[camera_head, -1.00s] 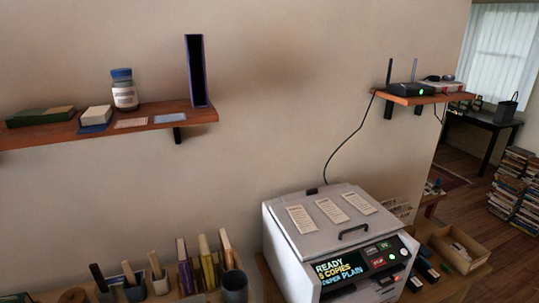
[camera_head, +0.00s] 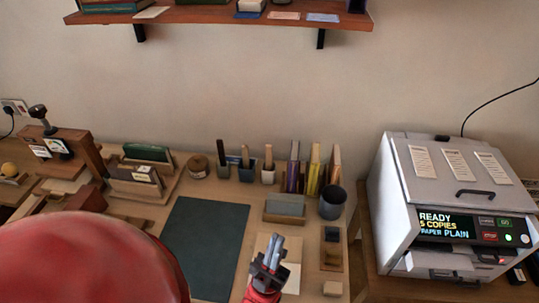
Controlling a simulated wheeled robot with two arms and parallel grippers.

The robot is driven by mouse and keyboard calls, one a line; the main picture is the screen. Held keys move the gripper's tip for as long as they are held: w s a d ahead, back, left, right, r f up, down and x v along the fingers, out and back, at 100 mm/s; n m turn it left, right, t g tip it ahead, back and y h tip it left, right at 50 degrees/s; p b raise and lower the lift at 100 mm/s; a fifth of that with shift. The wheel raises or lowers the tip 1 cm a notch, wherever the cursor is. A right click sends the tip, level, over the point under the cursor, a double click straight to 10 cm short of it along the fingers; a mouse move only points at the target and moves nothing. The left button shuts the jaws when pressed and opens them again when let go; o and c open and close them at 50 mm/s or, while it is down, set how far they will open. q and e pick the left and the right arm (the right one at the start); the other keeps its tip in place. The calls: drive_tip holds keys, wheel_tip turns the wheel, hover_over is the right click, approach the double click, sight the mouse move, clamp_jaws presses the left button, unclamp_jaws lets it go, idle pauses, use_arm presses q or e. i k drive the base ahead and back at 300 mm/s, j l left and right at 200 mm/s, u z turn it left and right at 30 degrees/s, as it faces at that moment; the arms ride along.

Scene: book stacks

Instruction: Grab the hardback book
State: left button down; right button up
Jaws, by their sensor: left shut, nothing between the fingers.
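Several thin upright books stand in a row at the back right of the desk: a purple-edged one (camera_head: 293,167), a yellow one (camera_head: 314,170) and a brown one (camera_head: 335,166). I cannot tell which book here is the hardback. My left gripper (camera_head: 275,246) is shut and empty, over the front of the desk. It is in front of the upright books and apart from them. The lower part of that gripper's arm is cut off by the frame's bottom edge. My right gripper is not in view.
A dark green mat (camera_head: 205,245) lies left of the gripper. A grey cup (camera_head: 332,203) and a grey block (camera_head: 285,205) stand before the books. A copier (camera_head: 400,215) is on the right. A wooden shelf (camera_head: 225,15) hangs above.

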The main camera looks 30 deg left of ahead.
sight(120, 171)
drive_tip(key=u, duration=2.05)
drive_tip(key=i+u, duration=0.45)
drive_tip(key=i, duration=0.3)
